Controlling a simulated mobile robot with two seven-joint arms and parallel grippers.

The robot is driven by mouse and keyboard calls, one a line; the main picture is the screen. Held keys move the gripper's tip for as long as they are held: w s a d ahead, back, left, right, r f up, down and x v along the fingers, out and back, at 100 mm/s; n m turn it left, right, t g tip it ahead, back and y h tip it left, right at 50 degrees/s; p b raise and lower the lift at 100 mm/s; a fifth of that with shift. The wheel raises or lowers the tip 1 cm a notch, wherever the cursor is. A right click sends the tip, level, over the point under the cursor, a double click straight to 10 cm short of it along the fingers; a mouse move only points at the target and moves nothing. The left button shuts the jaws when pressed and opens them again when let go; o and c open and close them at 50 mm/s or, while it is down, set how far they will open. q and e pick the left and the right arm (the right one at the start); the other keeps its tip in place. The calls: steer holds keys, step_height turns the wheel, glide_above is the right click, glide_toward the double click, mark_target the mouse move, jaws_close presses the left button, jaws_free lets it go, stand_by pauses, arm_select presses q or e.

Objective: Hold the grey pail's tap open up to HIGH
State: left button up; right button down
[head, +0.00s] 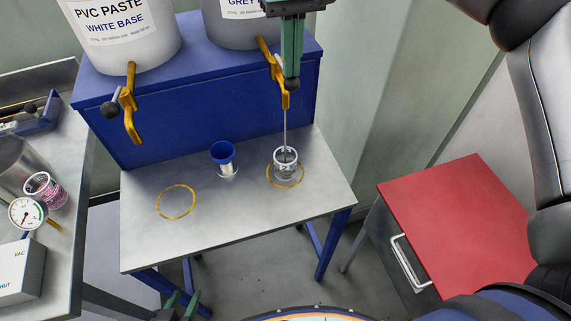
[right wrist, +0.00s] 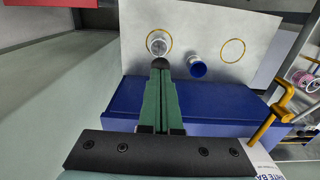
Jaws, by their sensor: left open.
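The grey pail (head: 232,32) stands on the blue stand, partly hidden by my right arm. My right gripper (head: 291,72) is shut on the black knob (head: 292,84) of its yellow tap (head: 284,97); the knob also shows at the fingertips in the right wrist view (right wrist: 160,63). A thin grey stream (head: 285,130) falls from the tap into a clear cup (head: 285,163) inside the right yellow ring. I cannot read any mark or the exact level on the cup. My left gripper (head: 181,303) is open and empty at the bottom edge, below the table.
The white-base pail (head: 120,35) has its own tap (head: 130,105), with no stream. The left yellow ring (head: 176,202) is empty. A gauge and a pink-patterned cup (head: 42,188) are at left.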

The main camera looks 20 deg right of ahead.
stand_by(0.5)
step_height(320, 180, up, 4)
steer(key=p, duration=0.4)
stand_by(0.5)
step_height(320, 180, up, 5)
steer(key=p, duration=0.4)
stand_by(0.5)
